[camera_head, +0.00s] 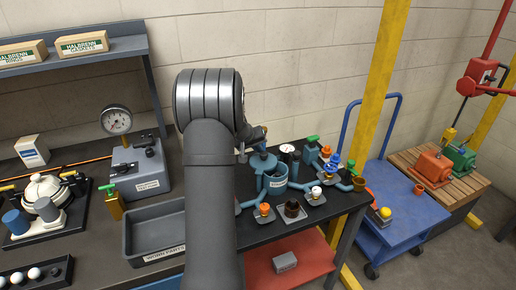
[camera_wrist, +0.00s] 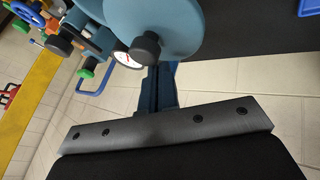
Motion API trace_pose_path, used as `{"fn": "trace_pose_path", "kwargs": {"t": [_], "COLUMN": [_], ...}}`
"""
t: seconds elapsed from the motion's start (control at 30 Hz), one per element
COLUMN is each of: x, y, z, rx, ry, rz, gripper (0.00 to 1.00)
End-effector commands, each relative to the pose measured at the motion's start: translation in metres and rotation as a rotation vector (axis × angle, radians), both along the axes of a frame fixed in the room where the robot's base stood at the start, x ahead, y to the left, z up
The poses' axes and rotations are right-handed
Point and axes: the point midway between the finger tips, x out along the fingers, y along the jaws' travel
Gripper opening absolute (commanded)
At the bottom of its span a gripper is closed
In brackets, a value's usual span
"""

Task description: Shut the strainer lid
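The teal strainer (camera_head: 273,184) stands on the dark bench, just right of my arm in the head view. Its blue lid (camera_head: 262,162) shows above the body and looks raised and tilted, partly hidden by my arm. In the wrist view a large teal disc, apparently the lid (camera_wrist: 185,22), fills the top, with a dark round knob (camera_wrist: 146,46) near its lower edge. My gripper is mostly hidden behind my arm in the head view. In the wrist view a dark bar with screws (camera_wrist: 165,127) crosses below the disc, visibly apart from it; the finger opening is not clear.
A pressure gauge (camera_head: 287,150), blue and green valve handles and small fittings crowd around the strainer. A grey parts tray (camera_head: 155,238) lies left of my arm. A blue cart (camera_head: 405,232) and yellow post (camera_head: 372,95) stand right of the bench.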

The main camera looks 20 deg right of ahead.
Motion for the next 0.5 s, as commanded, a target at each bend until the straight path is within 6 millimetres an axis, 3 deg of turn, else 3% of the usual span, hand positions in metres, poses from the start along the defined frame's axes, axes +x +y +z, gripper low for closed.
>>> {"fn": "trace_pose_path", "kwargs": {"t": [0.17,0.33,0.5], "x": [0.006,0.029,0.033], "y": [0.007,0.028,0.052], "z": [0.0,0.002,0.037], "rx": [0.001,0.001,-0.001], "ry": [0.003,0.0,-0.004], "rz": [0.001,0.004,0.002], "gripper": [0.0,0.0,0.0]}}
